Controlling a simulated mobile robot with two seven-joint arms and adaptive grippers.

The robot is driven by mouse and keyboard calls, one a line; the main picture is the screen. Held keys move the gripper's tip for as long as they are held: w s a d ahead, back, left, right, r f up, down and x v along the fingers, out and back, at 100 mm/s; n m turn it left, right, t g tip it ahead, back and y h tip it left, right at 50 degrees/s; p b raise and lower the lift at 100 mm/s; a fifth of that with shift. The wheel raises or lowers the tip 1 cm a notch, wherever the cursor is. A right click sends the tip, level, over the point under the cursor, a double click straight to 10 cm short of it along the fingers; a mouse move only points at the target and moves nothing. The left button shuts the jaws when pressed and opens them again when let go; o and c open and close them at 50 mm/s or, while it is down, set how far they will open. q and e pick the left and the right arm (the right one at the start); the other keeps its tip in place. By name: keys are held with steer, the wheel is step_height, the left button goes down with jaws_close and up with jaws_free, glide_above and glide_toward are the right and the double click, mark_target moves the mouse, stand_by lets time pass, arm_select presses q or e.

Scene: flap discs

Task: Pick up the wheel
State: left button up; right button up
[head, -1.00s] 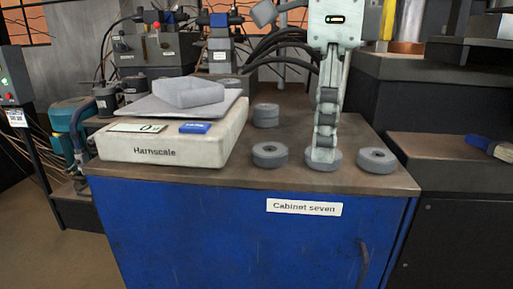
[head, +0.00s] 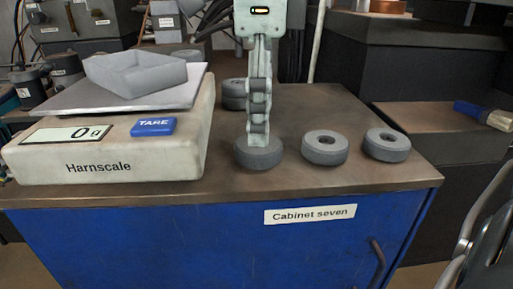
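Three grey wheels with centre holes lie in a row near the front of the cabinet top: a left wheel (head: 258,158), a middle wheel (head: 324,153) and a right wheel (head: 387,151). More grey wheels (head: 234,97) are stacked behind, partly hidden by a gripper. One pale green gripper (head: 257,143), which I take to be my right, points straight down at the left wheel. Its fingertips overlap the wheel's top and hide its hole. I see the fingers side-on, one behind the other, so the gap and any contact cannot be told.
A Harnscale scale (head: 105,160) bearing a grey tray (head: 135,75) stands left of the wheels. The blue cabinet (head: 200,245) has a brown top, clear behind the middle and right wheels. A lower dark bench with a blue brush (head: 483,114) is at the right.

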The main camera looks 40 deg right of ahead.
mark_target(258, 150)
steer(key=shift+f, duration=1.95)
steer(key=shift+w, duration=0.1)
steer(key=c, duration=1.4)
